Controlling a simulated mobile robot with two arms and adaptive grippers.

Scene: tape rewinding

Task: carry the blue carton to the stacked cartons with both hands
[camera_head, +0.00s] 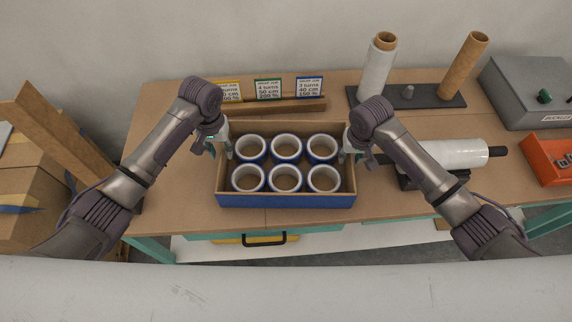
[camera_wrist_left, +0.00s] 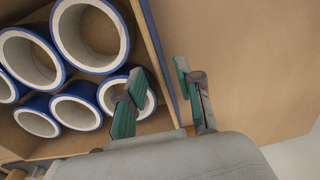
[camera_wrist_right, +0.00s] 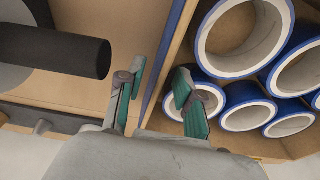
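The blue carton (camera_head: 285,200) stands on the bench in the head view, open at the top, with several blue-and-white tape rolls (camera_head: 286,148) inside. My left gripper (camera_head: 222,146) is at its left wall. In the left wrist view, its fingers (camera_wrist_left: 160,97) are apart, one inside the carton and one outside, with the wall between them. My right gripper (camera_head: 350,147) is at the right wall. In the right wrist view, its fingers (camera_wrist_right: 158,100) likewise straddle the wall with gaps showing. Brown cartons (camera_head: 30,190) are stacked at the far left, partly hidden by my left arm.
A wooden post (camera_head: 52,130) stands beside the stack. Behind the carton is a rack with several cards (camera_head: 268,88).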

